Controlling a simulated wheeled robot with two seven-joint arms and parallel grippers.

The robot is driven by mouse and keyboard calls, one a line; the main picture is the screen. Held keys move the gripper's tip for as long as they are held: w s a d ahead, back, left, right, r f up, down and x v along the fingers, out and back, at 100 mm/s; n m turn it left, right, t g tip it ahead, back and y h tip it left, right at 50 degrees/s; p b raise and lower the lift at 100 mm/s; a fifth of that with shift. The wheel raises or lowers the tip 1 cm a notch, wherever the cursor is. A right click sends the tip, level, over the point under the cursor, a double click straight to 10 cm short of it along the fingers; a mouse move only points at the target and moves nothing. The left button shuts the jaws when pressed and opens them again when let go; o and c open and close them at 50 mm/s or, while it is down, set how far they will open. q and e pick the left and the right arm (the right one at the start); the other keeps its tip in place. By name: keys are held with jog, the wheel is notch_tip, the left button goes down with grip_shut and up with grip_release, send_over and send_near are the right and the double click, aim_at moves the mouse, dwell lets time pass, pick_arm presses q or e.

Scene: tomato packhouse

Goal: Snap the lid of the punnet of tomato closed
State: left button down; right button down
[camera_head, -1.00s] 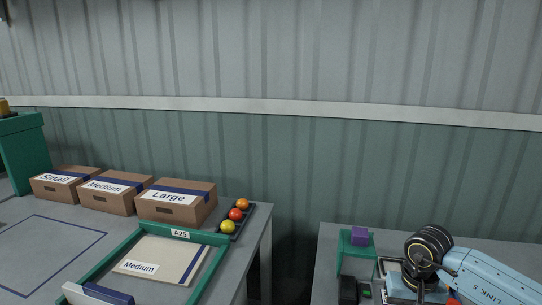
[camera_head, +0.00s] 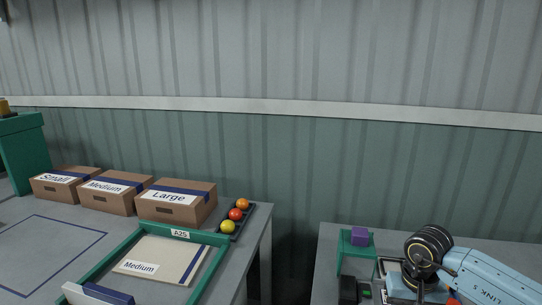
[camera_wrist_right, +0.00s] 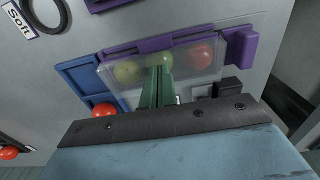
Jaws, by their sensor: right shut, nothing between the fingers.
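In the right wrist view a clear punnet (camera_wrist_right: 182,57) holds a yellow-green, a green and a red tomato (camera_wrist_right: 200,57) in a row. A clear sheet, apparently its lid, lies over them; I cannot tell whether its edge is latched. My right gripper's green fingers (camera_wrist_right: 157,86) are together with nothing between them, their tips over the punnet's middle; I cannot tell whether they touch it. In the head view my right arm's wrist (camera_head: 428,248) is over the right table and hides most of the punnet. My left gripper is not in view.
A purple bar (camera_wrist_right: 150,44) runs along the punnet's far side, with a purple block (camera_wrist_right: 241,48) at its right end. A blue tray (camera_wrist_right: 74,78) is at left. In the head view a green stand (camera_head: 345,262) with a purple block (camera_head: 360,236) is beside my wrist.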

jog(key=shift+f, duration=0.2)
dwell(0.4)
jog(key=shift+r+p, duration=1.8)
jog(key=shift+r, duration=1.75)
